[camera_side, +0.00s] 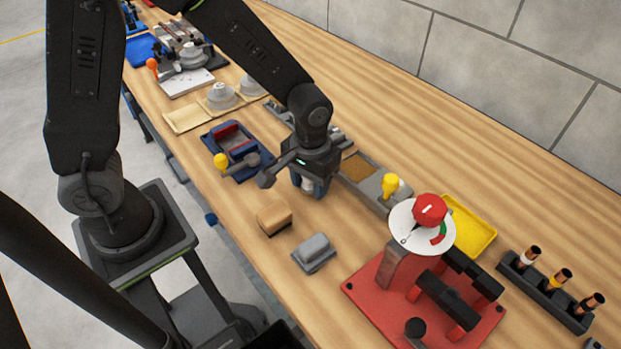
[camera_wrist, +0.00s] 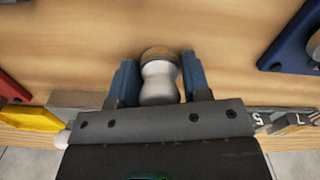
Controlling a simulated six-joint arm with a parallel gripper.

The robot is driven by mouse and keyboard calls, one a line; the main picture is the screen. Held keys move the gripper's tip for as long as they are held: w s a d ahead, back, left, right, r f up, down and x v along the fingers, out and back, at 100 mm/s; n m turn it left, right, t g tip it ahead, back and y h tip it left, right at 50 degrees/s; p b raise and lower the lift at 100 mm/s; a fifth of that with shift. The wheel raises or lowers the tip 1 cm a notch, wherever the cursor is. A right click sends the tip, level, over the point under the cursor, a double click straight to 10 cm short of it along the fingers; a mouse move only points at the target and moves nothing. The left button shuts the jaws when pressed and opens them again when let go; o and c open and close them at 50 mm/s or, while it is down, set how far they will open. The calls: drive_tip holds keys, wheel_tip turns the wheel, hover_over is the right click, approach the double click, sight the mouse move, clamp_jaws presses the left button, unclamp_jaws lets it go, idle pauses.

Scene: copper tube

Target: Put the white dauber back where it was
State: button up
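The white dauber (camera_wrist: 158,82) sits between the blue fingers of my gripper (camera_wrist: 157,84) in the wrist view. It has a pale, waisted body and a brown end that points away from the gripper. Both fingers appear to press on its sides. In the side view my gripper (camera_side: 309,183) is over the middle of the bench, and a bit of the dauber (camera_side: 308,184) shows white below the blue fingers. The gap between the dauber and the bench top cannot be judged well.
A grey tray with a brown-filled part (camera_side: 359,167) lies right of my gripper, near a yellow knob (camera_side: 390,184). A tan block (camera_side: 273,217) and grey block (camera_side: 314,250) lie in front. A red fixture with a dial (camera_side: 422,226) and a tube rack (camera_side: 545,290) stand farther right.

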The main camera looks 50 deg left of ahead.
drive_tip(key=o, duration=0.3)
drive_tip(key=shift+o, duration=0.2)
wheel_tip(320, 180, up, 12)
drive_tip(key=shift+r, duration=0.15)
drive_tip(key=s+a+r+m+t, duration=0.3)
drive_tip(key=s+a+r+t, duration=0.2)
drive_tip(key=s, duration=0.6)
drive_tip(key=shift+s+a+r+t, duration=0.3)
drive_tip(key=shift+s+a+r, duration=0.1)
drive_tip(key=shift+a+r, duration=0.9)
drive_tip(key=shift+f, duration=0.1)
